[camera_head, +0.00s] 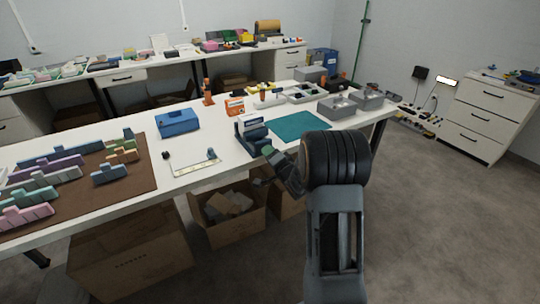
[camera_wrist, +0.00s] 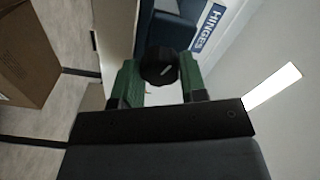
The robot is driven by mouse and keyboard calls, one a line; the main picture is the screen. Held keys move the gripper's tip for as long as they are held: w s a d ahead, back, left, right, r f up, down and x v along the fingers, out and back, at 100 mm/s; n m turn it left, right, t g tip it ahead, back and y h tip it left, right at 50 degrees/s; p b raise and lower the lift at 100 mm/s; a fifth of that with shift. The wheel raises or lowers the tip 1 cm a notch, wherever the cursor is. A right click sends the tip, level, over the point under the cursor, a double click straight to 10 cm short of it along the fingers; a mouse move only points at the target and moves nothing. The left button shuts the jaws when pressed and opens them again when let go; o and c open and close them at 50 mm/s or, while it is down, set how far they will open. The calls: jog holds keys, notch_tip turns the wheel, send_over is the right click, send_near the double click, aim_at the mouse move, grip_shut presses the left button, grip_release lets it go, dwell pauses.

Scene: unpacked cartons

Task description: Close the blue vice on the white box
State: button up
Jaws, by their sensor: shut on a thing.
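The blue vice (camera_head: 250,143) stands near the front edge of the white table. The white box (camera_head: 252,122) sits upright in its top, and in the wrist view its label (camera_wrist: 208,28) reads "HINGES". The vice body (camera_wrist: 172,32) fills the top middle of the wrist view. My gripper (camera_head: 266,152) is at the front of the vice. In the wrist view its green fingers (camera_wrist: 160,82) are shut on the vice's round black knob (camera_wrist: 158,66). I cannot tell whether both vice jaws touch the box.
A blue toolbox (camera_head: 178,122), an orange-and-white box (camera_head: 235,106) and a teal mat (camera_head: 300,127) lie around the vice on the white table. Grey bins (camera_head: 338,106) stand at the right. Open cartons (camera_head: 232,212) stand on the floor below the table edge.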

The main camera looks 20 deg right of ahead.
jog(key=shift+a+f, duration=0.1)
jog(key=shift+f, duration=0.05)
jog(key=o, duration=0.7)
jog(key=shift+o, duration=1.1)
jog(key=s+d, duration=0.1)
jog(key=s, duration=1.2)
jog(key=shift+s+d+p, duration=0.3)
jog(key=shift+s+p, duration=0.1)
jog(key=shift+p, duration=0.05)
